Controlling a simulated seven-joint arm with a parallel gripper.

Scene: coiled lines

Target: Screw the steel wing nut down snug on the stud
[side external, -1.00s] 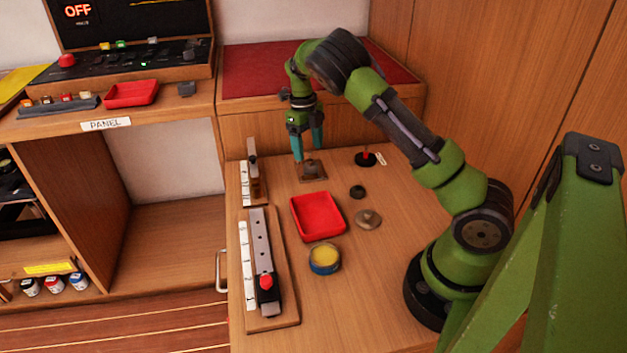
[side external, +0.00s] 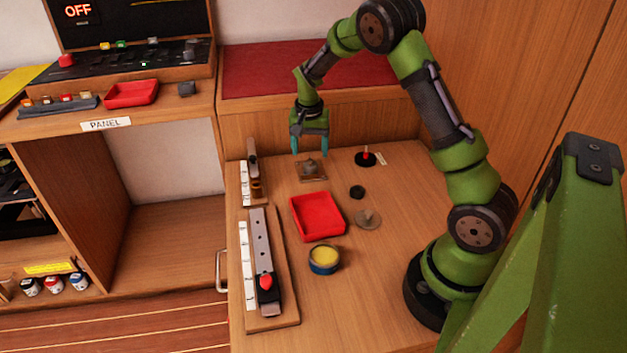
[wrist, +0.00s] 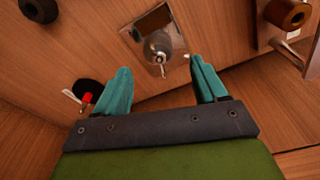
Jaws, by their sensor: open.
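A small metal plate (side external: 312,171) lies at the back of the bench. The steel wing nut (wrist: 158,46) sits over the middle of this plate, at the stud; it also shows as a grey lump in the side external view (side external: 310,164). The stud is mostly hidden by the nut, and I cannot tell how tightly the nut sits. My gripper (side external: 310,151) points down above the plate with its teal fingers apart. In the wrist view my gripper (wrist: 162,78) is open and empty, and the nut shows beyond and between the fingertips.
A black base with a red post (side external: 366,158) stands right of the plate. A slotted wooden fixture (side external: 254,185) is to the left. A red tray (side external: 318,217), a black knob (side external: 357,192), a grey disc with a peg (side external: 368,218) and a yellow-topped tin (side external: 324,259) lie nearer the front.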

